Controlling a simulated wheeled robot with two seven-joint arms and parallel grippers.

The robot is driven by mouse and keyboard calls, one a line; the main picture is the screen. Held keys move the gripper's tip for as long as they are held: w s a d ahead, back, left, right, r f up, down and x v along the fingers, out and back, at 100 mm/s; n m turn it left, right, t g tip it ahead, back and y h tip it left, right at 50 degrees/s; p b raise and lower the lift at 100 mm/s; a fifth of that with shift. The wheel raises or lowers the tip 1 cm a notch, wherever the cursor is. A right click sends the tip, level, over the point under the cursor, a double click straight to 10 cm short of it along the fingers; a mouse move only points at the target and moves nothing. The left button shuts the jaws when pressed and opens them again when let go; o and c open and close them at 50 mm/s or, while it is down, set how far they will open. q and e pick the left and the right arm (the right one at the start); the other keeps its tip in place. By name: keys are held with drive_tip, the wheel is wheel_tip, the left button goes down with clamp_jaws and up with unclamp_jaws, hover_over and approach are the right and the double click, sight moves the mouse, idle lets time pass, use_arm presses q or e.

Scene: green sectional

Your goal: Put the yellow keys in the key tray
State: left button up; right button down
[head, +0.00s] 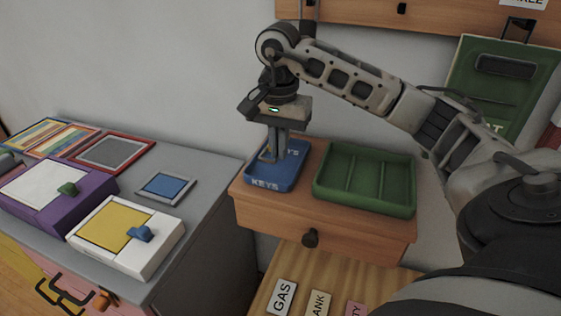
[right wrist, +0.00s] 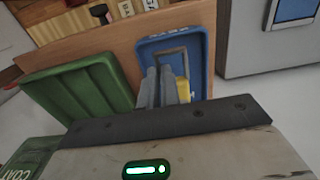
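The key tray (head: 262,183) is a blue shallow tray marked KEYS, on the left of the small wooden shelf; it also shows in the right wrist view (right wrist: 198,45). My right gripper (head: 277,158) points down into the tray, its fingers close together; they also show in the right wrist view (right wrist: 161,85). The yellow keys (right wrist: 184,88) show as a yellow piece at the fingers, over or in the tray, with a thin rectangular loop beyond the fingertips. The fingers hide most of the keys, and whether they touch the tray floor is unclear. My left gripper is out of view.
A green divided tray (head: 365,180) stands empty just right of the key tray. A grey cabinet (head: 205,185) on the left carries colored boxes and panels. Label cards (head: 282,297) lie on the lower wooden surface. A green board (head: 497,95) leans at the back right.

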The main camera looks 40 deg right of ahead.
sight(280, 174)
drive_tip(key=shift+w+d+f, duration=0.35)
drive_tip(key=shift+d+f, duration=0.1)
drive_tip(key=shift+f, duration=0.2)
drive_tip(key=f, duration=0.3)
drive_tip(key=shift+w+d, duration=0.2)
drive_tip(key=shift+d, duration=0.1)
drive_tip(key=shift+f+p, duration=0.3)
drive_tip(key=shift+f, duration=0.25)
drive_tip(key=c, duration=1.6)
unclamp_jaws()
drive_tip(key=shift+f, duration=0.1)
